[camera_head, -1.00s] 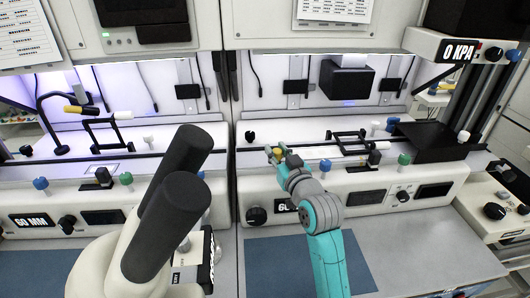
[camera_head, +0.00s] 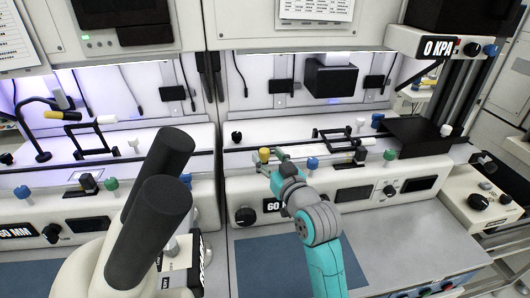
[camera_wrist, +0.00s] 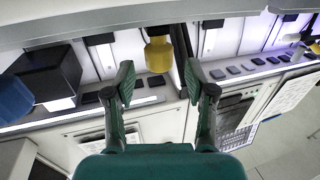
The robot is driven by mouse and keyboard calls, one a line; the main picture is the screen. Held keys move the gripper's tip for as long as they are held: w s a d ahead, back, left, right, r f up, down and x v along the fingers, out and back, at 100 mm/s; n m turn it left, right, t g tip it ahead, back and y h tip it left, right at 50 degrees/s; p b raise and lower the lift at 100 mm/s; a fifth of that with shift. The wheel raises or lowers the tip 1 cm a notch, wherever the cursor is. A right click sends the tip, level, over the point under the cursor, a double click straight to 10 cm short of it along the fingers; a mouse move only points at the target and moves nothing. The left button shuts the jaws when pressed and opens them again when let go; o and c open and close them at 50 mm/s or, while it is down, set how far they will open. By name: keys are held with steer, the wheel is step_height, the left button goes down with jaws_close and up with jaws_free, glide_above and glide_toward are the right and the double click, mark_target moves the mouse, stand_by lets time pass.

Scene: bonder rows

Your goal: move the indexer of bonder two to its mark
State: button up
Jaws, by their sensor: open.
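My gripper (camera_head: 277,160) is open at the front rail of the right-hand machine (camera_head: 330,185). A yellow knob (camera_head: 264,155) stands on that rail, just left of the gripper in the head view. In the wrist view my open fingers (camera_wrist: 157,82) point toward the same yellow knob (camera_wrist: 158,55), which shows between and beyond the tips. I cannot tell whether a finger touches it. A blue knob (camera_head: 313,163) and a green knob (camera_head: 390,155) stand farther right on the machine. No label shows which machine is bonder two, and no mark can be made out.
A black frame (camera_head: 338,140) stands on the rail right of my gripper. A black box (camera_head: 330,80) hangs above it. The left-hand machine (camera_head: 60,205) has its own knobs and bent black arm. A blue mat (camera_head: 290,265) lies on the clear bench in front.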

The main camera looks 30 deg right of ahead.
steer(key=s, duration=0.8)
steer(key=shift+s+a, duration=0.2)
steer(key=shift+s, duration=0.2)
steer(key=shift+m+g, duration=0.4)
steer(key=shift+g, duration=0.4)
steer(key=s+a+f, duration=0.1)
steer(key=s+f, duration=0.4)
steer(key=s+a+f, duration=0.2)
steer(key=s+f, duration=0.3)
steer(key=f, duration=0.1)
steer(key=s+a+f, duration=0.2)
steer(key=s+f, duration=0.3)
steer(key=shift+s+f, duration=0.3)
steer(key=shift+f, duration=0.05)
steer(key=s+a+f, duration=0.1)
steer(key=s, duration=1)
steer(key=s+a+f+n+g+y, duration=0.1)
steer(key=s+a+f, duration=0.1)
steer(key=s, duration=1)
steer(key=shift+a+f+g, duration=0.3)
steer(key=shift+s, duration=0.1)
